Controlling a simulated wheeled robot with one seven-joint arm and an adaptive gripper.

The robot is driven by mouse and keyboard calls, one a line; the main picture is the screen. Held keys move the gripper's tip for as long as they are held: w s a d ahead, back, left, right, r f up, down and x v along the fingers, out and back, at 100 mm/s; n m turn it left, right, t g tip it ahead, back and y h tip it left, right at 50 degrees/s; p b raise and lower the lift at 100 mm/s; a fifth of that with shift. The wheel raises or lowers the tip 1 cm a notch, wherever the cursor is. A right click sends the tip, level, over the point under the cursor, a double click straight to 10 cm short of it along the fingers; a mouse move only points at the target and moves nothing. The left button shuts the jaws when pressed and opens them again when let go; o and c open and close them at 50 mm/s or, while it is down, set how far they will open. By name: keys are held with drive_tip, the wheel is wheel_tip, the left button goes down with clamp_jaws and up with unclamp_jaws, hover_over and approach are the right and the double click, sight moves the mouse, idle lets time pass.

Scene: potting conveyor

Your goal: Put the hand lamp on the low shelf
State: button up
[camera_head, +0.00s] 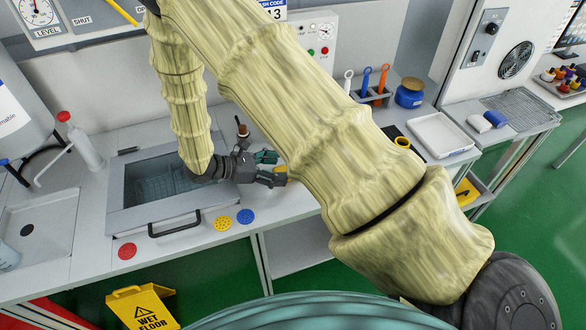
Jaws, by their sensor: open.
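My gripper (279,168) is over the counter, right of the sunken basin, with its fingers pointing right and apart. A small yellow piece (281,173) shows at the fingertips; I cannot tell whether it is part of the hand lamp or whether the fingers touch it. A yellow and black item (402,142) lies farther right, partly hidden by my arm; I cannot tell what it is either. I cannot clearly identify the hand lamp. A low shelf (298,243) shows under the counter, below my gripper, partly covered by my arm.
The basin (118,190) has a black handle in front. Red, yellow and blue discs (245,216) lie along the counter edge. A tool rack (372,97), blue jar (409,93) and white tray (440,134) stand right. A wet floor sign (143,308) is below left.

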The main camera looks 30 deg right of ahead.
drive_tip(key=shift+s+d+p, duration=0.4)
drive_tip(key=shift+d, duration=0.2)
drive_tip(key=p+x, duration=0.1)
drive_tip(key=x, duration=0.1)
drive_tip(key=shift+s+d+r+p, duration=0.1)
drive_tip(key=shift+d+p, duration=0.25)
drive_tip(key=shift+d, duration=0.05)
drive_tip(key=shift+x, duration=0.9)
drive_tip(key=c, duration=1.2)
drive_tip(key=shift+c, duration=0.2)
